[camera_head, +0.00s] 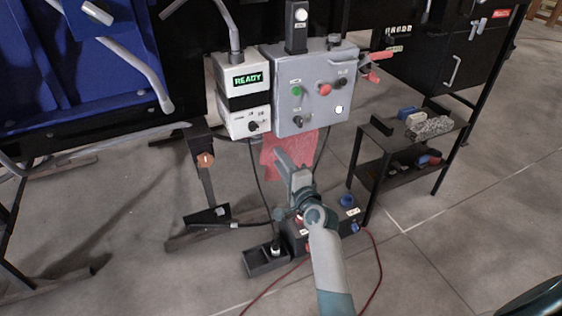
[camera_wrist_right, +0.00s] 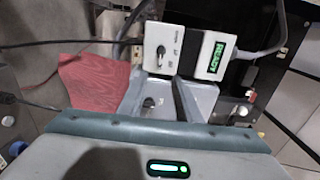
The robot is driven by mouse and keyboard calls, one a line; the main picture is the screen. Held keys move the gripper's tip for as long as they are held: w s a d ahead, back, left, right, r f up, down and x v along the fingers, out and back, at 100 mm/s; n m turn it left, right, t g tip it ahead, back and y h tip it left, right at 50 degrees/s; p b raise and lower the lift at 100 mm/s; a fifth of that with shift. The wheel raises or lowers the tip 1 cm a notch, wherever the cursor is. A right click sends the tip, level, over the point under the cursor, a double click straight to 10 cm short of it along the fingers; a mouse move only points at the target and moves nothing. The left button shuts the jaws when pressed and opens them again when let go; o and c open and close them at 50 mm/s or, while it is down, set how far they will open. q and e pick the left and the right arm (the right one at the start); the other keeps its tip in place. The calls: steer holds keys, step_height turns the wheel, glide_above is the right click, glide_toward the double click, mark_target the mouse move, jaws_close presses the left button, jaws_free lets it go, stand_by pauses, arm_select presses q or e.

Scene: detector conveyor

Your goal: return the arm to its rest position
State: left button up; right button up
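My right arm comes up from the bottom of the head view. Its gripper (camera_head: 292,166) is in front of the red cloth, below the grey control box (camera_head: 312,90). My left gripper is not in view.
A white unit with a lit READY display (camera_head: 248,79) adjoins the control box. A red cloth (camera_head: 272,152) hangs below. A black shelf (camera_head: 392,178) with small items stands right. A pedal box (camera_head: 350,213) and cables lie on the floor.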

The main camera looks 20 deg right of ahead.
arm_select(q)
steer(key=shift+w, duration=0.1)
